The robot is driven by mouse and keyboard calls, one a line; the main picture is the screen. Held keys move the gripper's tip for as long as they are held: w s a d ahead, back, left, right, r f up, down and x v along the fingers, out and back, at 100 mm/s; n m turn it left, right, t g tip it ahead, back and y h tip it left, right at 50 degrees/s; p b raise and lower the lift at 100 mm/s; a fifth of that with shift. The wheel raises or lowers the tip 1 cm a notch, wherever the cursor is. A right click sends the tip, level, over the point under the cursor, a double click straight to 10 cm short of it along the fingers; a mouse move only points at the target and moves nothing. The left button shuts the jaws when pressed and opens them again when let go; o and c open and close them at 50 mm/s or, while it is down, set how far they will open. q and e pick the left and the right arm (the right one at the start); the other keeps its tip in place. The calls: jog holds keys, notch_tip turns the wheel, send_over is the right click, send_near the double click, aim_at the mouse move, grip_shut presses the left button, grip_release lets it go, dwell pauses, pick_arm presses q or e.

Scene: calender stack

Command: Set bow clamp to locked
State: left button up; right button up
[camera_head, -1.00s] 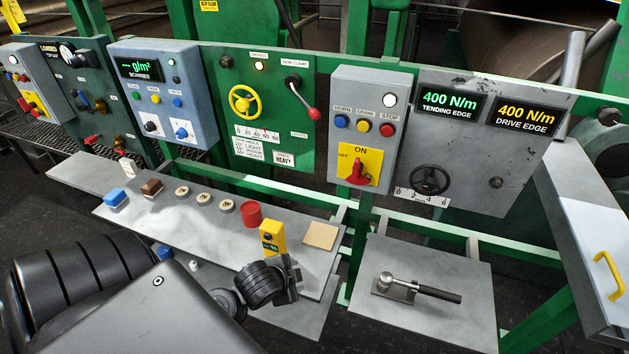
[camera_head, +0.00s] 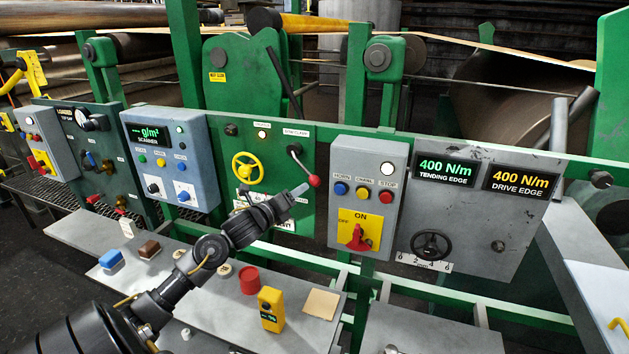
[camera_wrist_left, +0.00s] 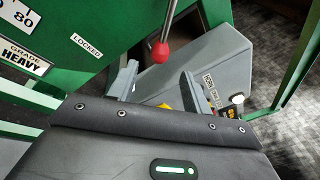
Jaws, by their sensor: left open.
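A LOCKED label (camera_wrist_left: 86,46) is left of the knob there. My left gripper (camera_head: 300,189) is open and empty, just below and left of the knob in the head view. My right gripper is not in view.
A yellow handwheel (camera_head: 246,167) is on the green panel left of the lever. A grey box (camera_head: 368,160) with buttons and a yellow-red switch stands to the right. Below, a grey shelf (camera_head: 225,310) carries a red cylinder (camera_head: 249,280) and a yellow device (camera_head: 270,309).

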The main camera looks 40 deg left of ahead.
aim_at(311, 182)
pick_arm(q)
jog(key=w+p, duration=0.1)
jog(key=w, duration=0.3)
jog(key=w+p, duration=0.2)
jog(key=w, duration=0.2)
jog(key=shift+w+a, duration=0.2)
jog(key=shift+w, duration=0.65)
jog(key=shift+f, duration=0.1)
grip_shut()
